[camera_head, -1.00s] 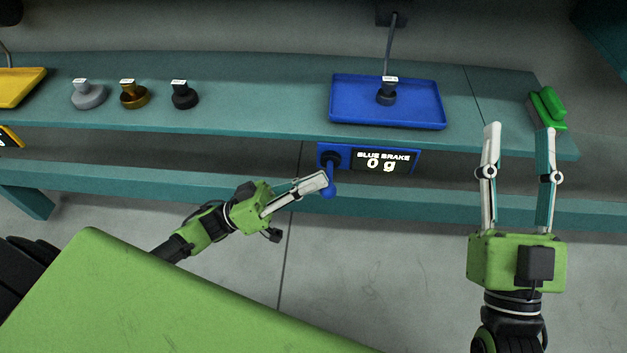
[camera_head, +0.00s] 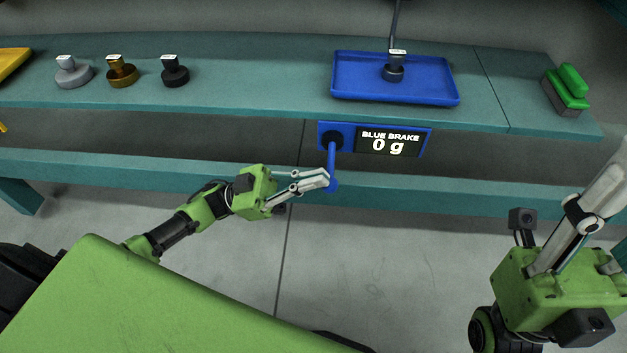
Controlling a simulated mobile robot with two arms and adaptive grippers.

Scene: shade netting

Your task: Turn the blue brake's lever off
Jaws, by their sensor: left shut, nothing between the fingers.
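The blue brake panel (camera_head: 375,139) is on the front of the teal bench and its display reads "BLUE BRAKE 0 g". Its blue lever (camera_head: 332,165) hangs straight down from a dark hub at the panel's left end. My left gripper (camera_head: 324,178) is shut and empty, with its fingertips just left of the lever's lower part; I cannot tell whether they touch it. My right gripper (camera_head: 610,175) is seen side-on at the right edge, away from the brake. Its fingers overlap and run near the frame edge, so its opening is unclear.
Above the panel, a blue tray (camera_head: 350,90) holds a dark weight (camera_head: 393,70). Grey (camera_head: 73,74), brass (camera_head: 121,73) and black (camera_head: 175,74) weights stand on the bench at left. A green-topped block (camera_head: 567,90) sits at right. A lower teal rail (camera_head: 100,166) runs below.

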